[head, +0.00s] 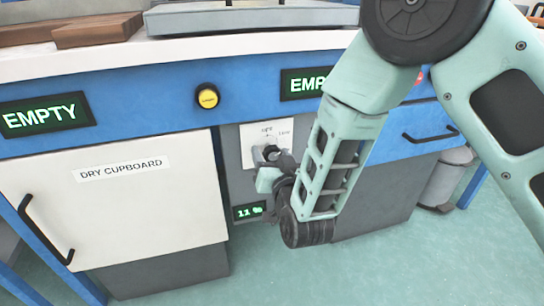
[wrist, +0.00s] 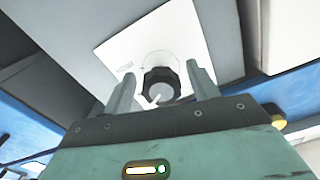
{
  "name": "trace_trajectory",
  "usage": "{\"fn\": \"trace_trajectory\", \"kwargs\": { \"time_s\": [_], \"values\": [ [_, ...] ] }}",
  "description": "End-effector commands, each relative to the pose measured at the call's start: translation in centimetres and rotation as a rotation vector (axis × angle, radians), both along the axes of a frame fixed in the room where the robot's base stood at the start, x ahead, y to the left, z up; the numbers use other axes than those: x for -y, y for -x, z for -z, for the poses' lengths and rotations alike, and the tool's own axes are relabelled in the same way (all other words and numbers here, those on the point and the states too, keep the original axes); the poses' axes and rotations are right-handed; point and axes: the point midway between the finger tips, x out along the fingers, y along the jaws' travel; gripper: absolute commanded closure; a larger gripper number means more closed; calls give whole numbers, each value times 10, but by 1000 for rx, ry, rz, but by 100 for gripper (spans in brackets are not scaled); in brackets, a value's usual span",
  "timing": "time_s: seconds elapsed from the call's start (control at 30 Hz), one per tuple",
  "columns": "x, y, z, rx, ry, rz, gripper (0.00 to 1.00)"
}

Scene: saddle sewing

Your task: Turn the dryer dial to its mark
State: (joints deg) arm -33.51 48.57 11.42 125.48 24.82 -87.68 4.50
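The dryer dial (wrist: 161,84) is a dark, ridged knob with a grey face and a pale pointer line towards the lower left in the wrist view. It sits on a white plate (wrist: 119,47) with a faint ring around the knob and small marks too blurred to read. In the head view the plate (head: 257,133) has small lettering, and the dial (head: 271,151) is partly hidden by my gripper. My gripper (wrist: 160,72) is open, with one finger on each side of the dial and a visible gap to each.
A small green display (head: 249,211) is below the plate. A yellow button (head: 207,97) and two EMPTY signs (head: 46,115) are on the blue panel. The white dry cupboard door (head: 150,215) is on the left, and a grey bin (head: 446,178) on the right.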

Motion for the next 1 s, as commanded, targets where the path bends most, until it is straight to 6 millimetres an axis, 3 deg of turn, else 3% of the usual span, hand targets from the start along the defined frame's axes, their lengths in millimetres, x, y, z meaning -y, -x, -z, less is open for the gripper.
{"fn": "trace_trajectory", "kwargs": {
  "time_s": [0.03, 0.13, 0.57, 1.0],
  "values": [
    [0, 0, 0, 0, 0, 0, 56],
    [0, 0, 0, 0, 0, 0, 84],
    [0, 1, 0, 17, 61, -1, 84],
    [1, 0, -2, 114, 399, -1, 84]
  ]
}}
